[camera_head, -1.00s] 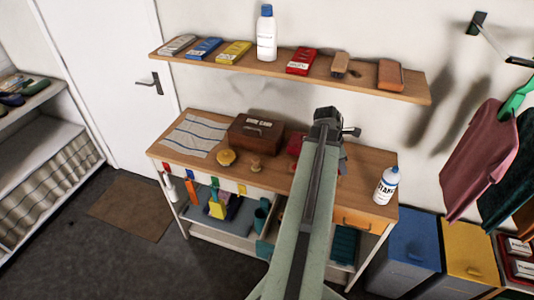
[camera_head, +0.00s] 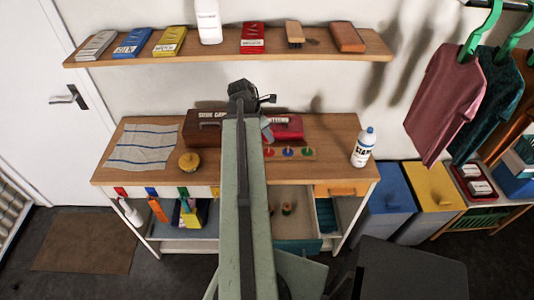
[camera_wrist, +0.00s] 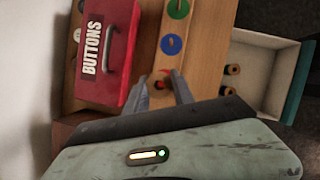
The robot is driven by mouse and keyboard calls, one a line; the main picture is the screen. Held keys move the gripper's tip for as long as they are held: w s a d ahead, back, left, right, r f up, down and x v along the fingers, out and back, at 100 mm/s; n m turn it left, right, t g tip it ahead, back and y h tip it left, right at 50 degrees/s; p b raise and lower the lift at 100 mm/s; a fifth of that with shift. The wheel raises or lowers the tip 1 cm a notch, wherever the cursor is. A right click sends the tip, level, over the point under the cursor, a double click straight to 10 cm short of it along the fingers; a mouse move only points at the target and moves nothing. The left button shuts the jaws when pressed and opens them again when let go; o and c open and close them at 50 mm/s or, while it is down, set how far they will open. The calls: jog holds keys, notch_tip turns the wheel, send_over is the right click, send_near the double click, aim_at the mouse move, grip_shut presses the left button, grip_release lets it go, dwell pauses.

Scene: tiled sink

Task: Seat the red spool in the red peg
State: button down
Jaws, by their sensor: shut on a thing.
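The peg board (camera_head: 314,157) lies on the bench with red, blue and green round pegs. The red peg (camera_head: 269,152) is at its left end, beside my arm. In the wrist view the green peg (camera_wrist: 178,8) and blue peg (camera_wrist: 171,44) line up above my gripper (camera_wrist: 161,88). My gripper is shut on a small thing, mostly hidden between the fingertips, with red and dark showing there. I take it for the red spool (camera_wrist: 160,84). It is over or at the red end of the board; I cannot tell if it touches the peg.
A red buttons box (camera_head: 288,128) stands behind the board, close to my fingers, beside a brown case (camera_head: 203,128). An open drawer (camera_wrist: 262,55) with spools is below the bench front. A white bottle (camera_head: 363,147) stands at the right; a yellow round thing (camera_head: 189,162) at the left.

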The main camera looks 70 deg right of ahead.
aim_at(267, 142)
notch_tip(267, 142, down, 3)
jog(key=shift+b, duration=0.55)
jog(key=shift+s+r, duration=0.1)
jog(key=shift+s, duration=0.1)
notch_tip(267, 142, down, 4)
jog(key=b, duration=0.3)
jog(key=shift+s+d+b, duration=0.1)
jog(key=shift+b, duration=0.3)
jog(key=shift+r, duration=0.25)
jog(key=shift+f, duration=0.15)
jog(key=c, duration=1.1)
grip_release()
